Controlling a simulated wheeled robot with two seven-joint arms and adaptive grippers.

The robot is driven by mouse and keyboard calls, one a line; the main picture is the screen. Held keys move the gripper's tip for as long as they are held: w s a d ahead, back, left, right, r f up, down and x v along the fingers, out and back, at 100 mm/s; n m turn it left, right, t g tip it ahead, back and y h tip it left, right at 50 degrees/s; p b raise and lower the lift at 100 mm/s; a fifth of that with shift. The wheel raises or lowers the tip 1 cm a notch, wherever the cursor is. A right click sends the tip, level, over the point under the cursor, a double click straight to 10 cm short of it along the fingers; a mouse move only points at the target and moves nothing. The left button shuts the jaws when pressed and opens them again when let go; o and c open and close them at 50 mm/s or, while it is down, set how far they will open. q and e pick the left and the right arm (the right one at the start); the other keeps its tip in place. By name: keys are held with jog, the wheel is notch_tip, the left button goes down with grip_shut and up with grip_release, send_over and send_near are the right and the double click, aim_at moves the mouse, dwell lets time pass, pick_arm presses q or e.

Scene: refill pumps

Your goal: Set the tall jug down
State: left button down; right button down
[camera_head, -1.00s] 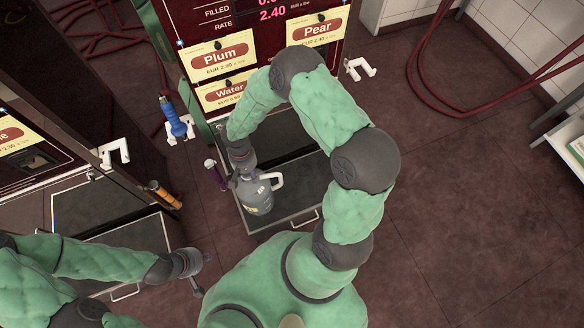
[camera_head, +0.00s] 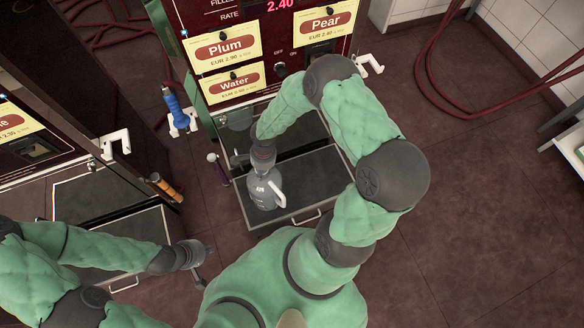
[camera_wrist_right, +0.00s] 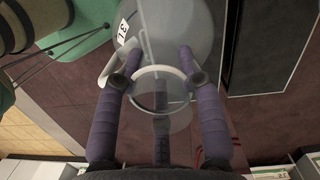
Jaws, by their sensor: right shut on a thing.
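The tall jug (camera_head: 264,192) is grey and see-through, with a pale handle and a small label. It is over the dark tray (camera_head: 312,190) at the middle pump; I cannot tell whether its base touches the tray. My right gripper (camera_head: 263,165) is at its top. In the right wrist view the purple fingers (camera_wrist_right: 152,70) close around the jug's neck, and the jug (camera_wrist_right: 180,25) extends beyond them with its white handle at the left. My left gripper (camera_head: 208,262) is low at the left, away from the jug; its opening is unclear.
The pump front with Plum (camera_head: 225,48), Water (camera_head: 232,85) and Pear (camera_head: 325,22) signs rises behind the tray. A blue nozzle (camera_head: 175,115), a purple nozzle (camera_head: 217,168) and an orange nozzle (camera_head: 165,187) are left of the jug.

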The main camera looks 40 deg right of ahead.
jog(key=d+f+b, duration=0.4)
jog(key=d+f, duration=0.7)
jog(key=f, duration=0.1)
jog(key=shift+s+d+b, duration=0.15)
jog(key=shift+d+b, duration=0.15)
jog(key=shift+d, duration=0.05)
jog(key=c, duration=0.8)
grip_release()
jog(key=shift+f, duration=0.1)
jog(key=shift+o, duration=0.2)
notch_tip(320, 180, up, 12)
jog(key=d+p, duration=0.1)
jog(key=p, duration=0.3)
jog(key=shift+d, duration=0.2)
